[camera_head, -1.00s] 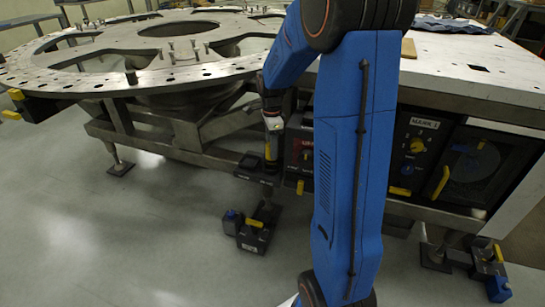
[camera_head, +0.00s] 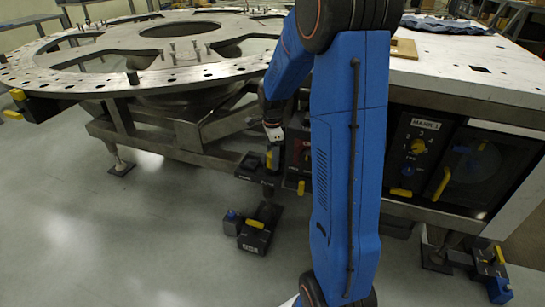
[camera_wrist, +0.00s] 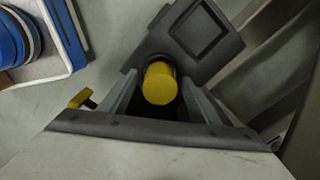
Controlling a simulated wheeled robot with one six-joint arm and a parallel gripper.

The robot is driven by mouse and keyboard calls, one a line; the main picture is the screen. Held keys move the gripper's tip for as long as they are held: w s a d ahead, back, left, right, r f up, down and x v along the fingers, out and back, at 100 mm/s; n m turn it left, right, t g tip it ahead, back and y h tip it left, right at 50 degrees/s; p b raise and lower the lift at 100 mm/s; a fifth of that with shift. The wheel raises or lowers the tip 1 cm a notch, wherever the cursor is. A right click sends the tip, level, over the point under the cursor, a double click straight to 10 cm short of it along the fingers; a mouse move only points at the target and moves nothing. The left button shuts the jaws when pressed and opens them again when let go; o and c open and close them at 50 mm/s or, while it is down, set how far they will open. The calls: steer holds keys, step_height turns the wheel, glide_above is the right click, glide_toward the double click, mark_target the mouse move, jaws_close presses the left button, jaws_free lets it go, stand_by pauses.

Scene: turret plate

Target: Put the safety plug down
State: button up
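The safety plug, a yellow cylinder (camera_wrist: 160,84), stands with its lower end in a dark round collar on the dark holder in the wrist view. In the head view it is a small yellow piece (camera_head: 268,160) under my wrist. The plug's seat inside the collar is hidden.
A yellow lever (camera_wrist: 80,98) is close to the left finger. Open floor is to the left.

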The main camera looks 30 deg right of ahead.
steer(key=shift+r, duration=0.1)
step_height(320, 180, up, 12)
steer(key=s+a+r+n+t, duration=0.1)
steer(key=s+a+r+n, duration=0.2)
steer(key=s+a+n, duration=0.3)
steer(key=s+a+r+n+t, duration=0.1)
steer(key=s+a+r+n, duration=0.3)
steer(key=s, duration=0.4)
steer(key=s+a+f+n+t, duration=0.1)
steer(key=s+a+n, duration=0.2)
steer(key=s+n, duration=0.2)
steer(key=s+a+f+n+t, duration=0.1)
steer(key=s+a+n, duration=0.1)
steer(key=s+n, duration=0.4)
steer(key=s, duration=0.5)
steer(key=shift+a+n+t, duration=0.3)
steer(key=shift+a+t, duration=0.1)
